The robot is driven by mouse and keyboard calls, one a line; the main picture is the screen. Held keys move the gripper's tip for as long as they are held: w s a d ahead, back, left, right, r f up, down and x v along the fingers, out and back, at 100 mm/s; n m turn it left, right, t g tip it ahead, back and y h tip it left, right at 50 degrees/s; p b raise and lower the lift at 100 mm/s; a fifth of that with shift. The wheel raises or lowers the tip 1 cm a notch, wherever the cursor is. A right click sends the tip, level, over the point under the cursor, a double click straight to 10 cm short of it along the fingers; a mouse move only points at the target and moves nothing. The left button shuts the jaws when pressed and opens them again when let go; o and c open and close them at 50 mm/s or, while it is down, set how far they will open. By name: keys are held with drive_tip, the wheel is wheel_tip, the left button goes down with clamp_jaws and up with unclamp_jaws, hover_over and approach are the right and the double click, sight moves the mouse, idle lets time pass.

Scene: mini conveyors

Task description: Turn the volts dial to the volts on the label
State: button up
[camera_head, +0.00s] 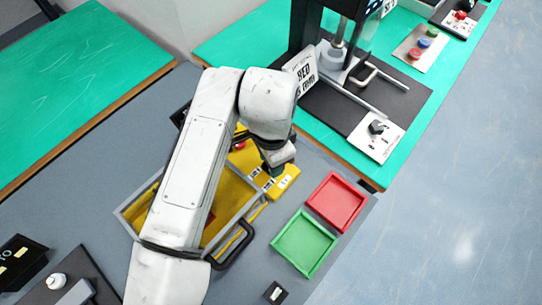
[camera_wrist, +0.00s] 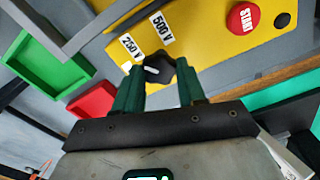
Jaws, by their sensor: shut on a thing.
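The volts dial (camera_wrist: 158,66) is a small black knob with a white pointer mark on a yellow panel (camera_wrist: 205,55). The printed marks 250 V (camera_wrist: 131,46) and 500 V (camera_wrist: 161,27) are beside it. The pointer mark lies slantwise, and I cannot tell which value it is set to. My gripper (camera_wrist: 160,72) has its green fingers shut on the dial, one on each side. In the head view my gripper (camera_head: 273,170) is over the yellow panel (camera_head: 287,181), and the dial is hidden there. I cannot make out a label giving the volts.
A red START button (camera_wrist: 243,17) and a black knob (camera_wrist: 283,20) sit on the panel. A red tray (camera_head: 337,202) and a green tray (camera_head: 304,244) lie to the right of the grey-walled box (camera_head: 128,216). A small black block (camera_head: 275,292) lies near the front.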

drive_tip(key=m+b, duration=0.1)
drive_tip(key=m, duration=0.5)
drive_tip(key=m+b, duration=0.2)
drive_tip(key=m, duration=0.4)
drive_tip(key=shift+m+b, duration=0.3)
drive_tip(key=shift+m, duration=0.1)
idle(0.3)
drive_tip(key=o, duration=1.1)
drive_tip(key=shift+s, duration=0.1)
drive_tip(key=shift+r, duration=0.1)
wheel_tip(320, 180, up, 11)
drive_tip(key=shift+f, duration=0.15)
